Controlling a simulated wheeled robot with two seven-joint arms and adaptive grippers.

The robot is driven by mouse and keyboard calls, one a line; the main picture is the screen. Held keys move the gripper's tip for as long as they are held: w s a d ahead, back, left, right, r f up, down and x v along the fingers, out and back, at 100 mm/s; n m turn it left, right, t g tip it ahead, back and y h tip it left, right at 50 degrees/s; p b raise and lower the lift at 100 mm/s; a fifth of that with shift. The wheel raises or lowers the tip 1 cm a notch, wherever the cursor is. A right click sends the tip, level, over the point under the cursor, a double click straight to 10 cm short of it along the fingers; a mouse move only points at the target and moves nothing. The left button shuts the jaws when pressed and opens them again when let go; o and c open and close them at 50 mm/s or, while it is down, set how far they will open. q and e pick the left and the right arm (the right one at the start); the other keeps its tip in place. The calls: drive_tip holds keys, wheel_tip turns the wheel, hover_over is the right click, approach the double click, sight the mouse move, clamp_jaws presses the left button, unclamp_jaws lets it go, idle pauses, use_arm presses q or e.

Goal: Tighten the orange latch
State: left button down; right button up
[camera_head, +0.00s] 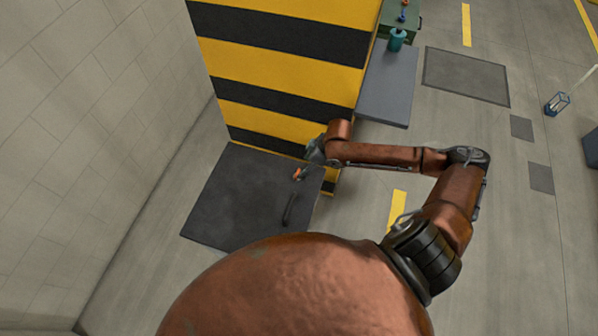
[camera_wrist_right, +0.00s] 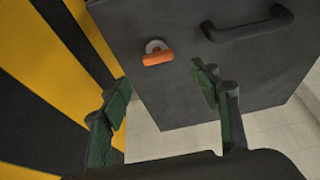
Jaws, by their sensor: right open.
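The orange latch (camera_head: 298,173) sits on the dark grey panel (camera_head: 225,195), near its right side in the head view. In the right wrist view the orange latch (camera_wrist_right: 158,57) shows as an orange handle on a round grey mount. My right gripper (camera_head: 312,152) is just above the latch in the head view. In the wrist view its two green fingers (camera_wrist_right: 160,95) are spread apart with nothing between them. The latch appears beyond the fingertips, apart from them. My left gripper is not in view.
A black handle (camera_head: 289,208) is fixed to the same panel beside the latch. A yellow and black striped block (camera_head: 285,65) adjoins the panel. A grey table (camera_head: 388,85) with a teal container (camera_head: 397,39) stands behind. The floor at right is mostly clear.

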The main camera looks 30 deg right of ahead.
sight(298, 173)
drive_tip(key=x, duration=0.7)
drive_tip(key=shift+w+f+b, duration=0.2)
drive_tip(key=shift+f+b, duration=0.1)
drive_tip(key=shift+b, duration=0.05)
drive_tip(key=shift+c, duration=0.7)
